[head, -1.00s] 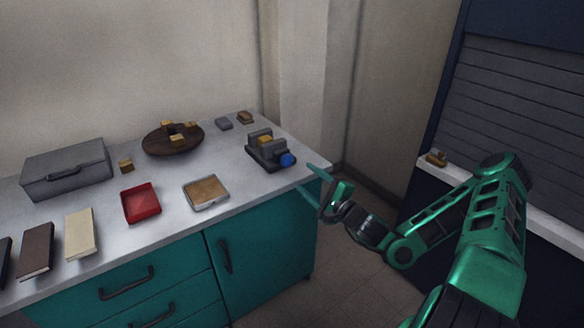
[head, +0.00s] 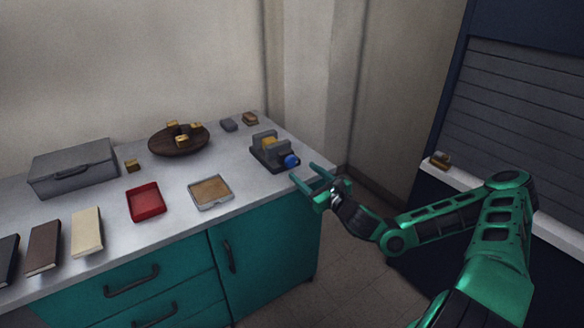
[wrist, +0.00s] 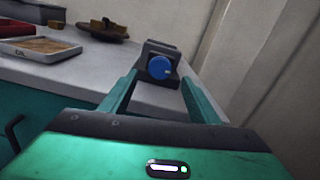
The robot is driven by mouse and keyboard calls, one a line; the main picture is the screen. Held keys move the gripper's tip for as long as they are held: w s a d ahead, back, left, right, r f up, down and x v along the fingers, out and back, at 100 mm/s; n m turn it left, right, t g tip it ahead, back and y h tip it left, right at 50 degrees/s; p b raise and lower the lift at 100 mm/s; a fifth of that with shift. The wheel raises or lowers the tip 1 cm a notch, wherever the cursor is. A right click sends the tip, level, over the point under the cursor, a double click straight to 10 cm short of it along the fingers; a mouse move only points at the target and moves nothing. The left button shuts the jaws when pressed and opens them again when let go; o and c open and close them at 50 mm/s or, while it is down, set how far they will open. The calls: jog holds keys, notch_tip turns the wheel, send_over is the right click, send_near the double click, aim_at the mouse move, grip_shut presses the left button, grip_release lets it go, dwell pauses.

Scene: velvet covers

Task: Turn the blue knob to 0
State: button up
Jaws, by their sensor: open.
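The blue knob (head: 292,161) sits on the front of a dark grey device (head: 268,152) near the right end of the counter. In the wrist view the knob (wrist: 159,67) faces me, with a small pale mark near its right side; I cannot read any numbers. My green gripper (head: 304,176) is open and empty just off the counter's right end, close to the knob but apart from it. In the wrist view its two fingers (wrist: 158,98) point toward the device, with the knob beyond and between their tips.
On the counter (head: 165,176) are a red tray (head: 144,204), a cork-filled tray (head: 210,192), a round wooden board (head: 165,147) with small blocks, a grey case (head: 73,166) and several book-like slabs. A wall stands behind. Open floor lies right of the counter.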

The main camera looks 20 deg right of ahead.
aim_at(292, 164)
jog(key=x, duration=0.6)
jog(key=shift+w+a, duration=0.1)
jog(key=shift+w, duration=0.1)
jog(key=c, duration=1.1)
jog(key=shift+o, duration=0.2)
jog(key=shift+a, duration=0.35)
jog(key=shift+d, duration=0.3)
